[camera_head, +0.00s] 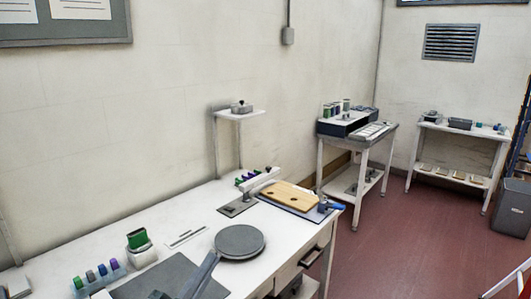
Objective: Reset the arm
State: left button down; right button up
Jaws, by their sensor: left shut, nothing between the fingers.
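My left gripper (203,272) shows as a dark grey shape rising from the bottom edge, over the front of the white workbench (170,262). It is shut and empty. Its tip is beside the round grey disc (240,241), and the picture does not show whether they touch. A dark grey mat (155,279) lies to its left, partly cut off by the bottom edge. My right gripper is not in view.
A rack of coloured bottles (98,277) and a green-topped block (138,240) stand at the left. A wooden board (289,195) and a white-armed device (250,190) are farther back. Side tables (357,135) line the walls. Red floor (405,240) is open at right.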

pick_arm(q)
jog(key=s+a+f+n+g+y, duration=0.2)
jog(key=s+a+f+n+y, duration=0.15)
jog(key=f, duration=0.35)
jog(key=s+a+f+n+g+y, duration=0.2)
jog(key=s+a+f+n+y, duration=0.15)
jog(key=f, duration=0.35)
jog(key=s+a+f+n+g+y, duration=0.2)
jog(key=a+f+n+y, duration=0.1)
jog(key=f+n, duration=0.25)
jog(key=s+f+n+g, duration=0.1)
jog(key=s+f+g, duration=0.5)
jog(key=s, duration=0.6)
jog(key=s+f+n+g, duration=0.2)
jog(key=s+f+g, duration=0.2)
jog(key=s+f, duration=0.65)
jog(key=s+f+g, duration=0.1)
jog(key=s+f, duration=0.1)
jog(key=f, duration=1.1)
jog(key=s+f+g, duration=0.1)
jog(key=s+f, duration=0.1)
jog(key=f, duration=1.2)
jog(key=s+a+f+b, duration=0.1)
jog(key=s+a+f, duration=0.1)
jog(key=s+f, duration=1.5)
jog(key=shift+s+a+f+g, duration=0.15)
jog(key=shift+s+a+g, duration=0.1)
jog(key=shift+a+g, duration=0.15)
